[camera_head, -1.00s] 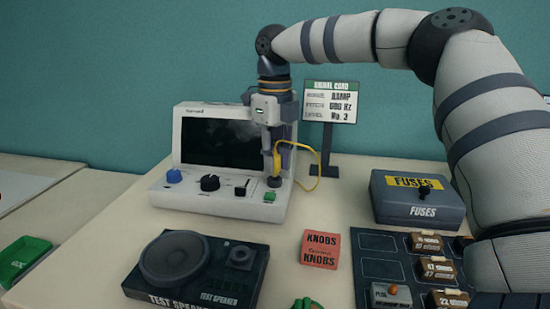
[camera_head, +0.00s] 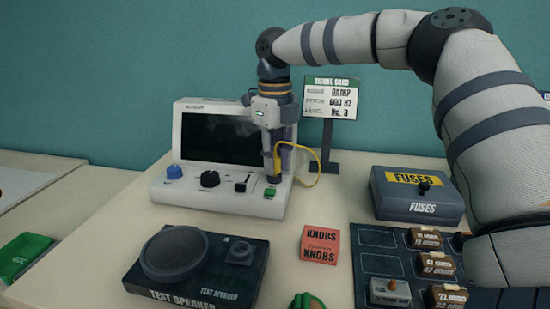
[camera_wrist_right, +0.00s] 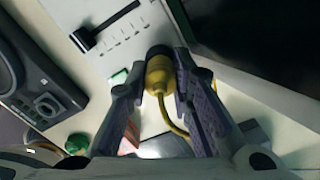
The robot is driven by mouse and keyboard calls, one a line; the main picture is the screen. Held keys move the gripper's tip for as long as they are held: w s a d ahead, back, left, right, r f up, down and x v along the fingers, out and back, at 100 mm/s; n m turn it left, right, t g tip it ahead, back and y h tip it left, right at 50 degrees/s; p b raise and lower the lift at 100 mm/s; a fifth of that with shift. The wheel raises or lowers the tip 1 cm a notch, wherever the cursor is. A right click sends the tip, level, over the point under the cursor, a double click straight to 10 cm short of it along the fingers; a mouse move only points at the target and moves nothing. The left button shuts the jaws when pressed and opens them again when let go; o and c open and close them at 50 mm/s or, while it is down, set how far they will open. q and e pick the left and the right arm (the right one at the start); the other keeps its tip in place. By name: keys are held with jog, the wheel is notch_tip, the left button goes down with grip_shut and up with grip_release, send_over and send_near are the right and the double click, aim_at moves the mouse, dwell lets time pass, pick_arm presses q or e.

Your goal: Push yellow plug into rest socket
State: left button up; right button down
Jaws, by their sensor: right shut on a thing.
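The yellow plug (camera_head: 277,161) is held upright at the right end of the white console's (camera_head: 215,203) sloping front panel. My right gripper (camera_head: 273,168) is shut on it, pointing down. In the right wrist view the plug (camera_wrist_right: 160,75) sits between both fingers (camera_wrist_right: 165,90), its tip against a dark round socket (camera_wrist_right: 158,50). How deep the tip sits in the socket cannot be told. A yellow cord (camera_head: 317,172) loops from the plug to the right. My left gripper is not in view.
A signal card (camera_head: 331,98) stands behind right. A fuse box (camera_head: 418,196), red knobs box (camera_head: 320,244) and test speaker (camera_head: 197,270) surround it.

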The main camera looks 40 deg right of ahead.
jog(key=shift+f, duration=0.25)
jog(key=c, duration=1.3)
grip_release()
jog(key=shift+c, duration=0.2)
jog(key=o, duration=0.5)
jog(key=shift+r, duration=4)
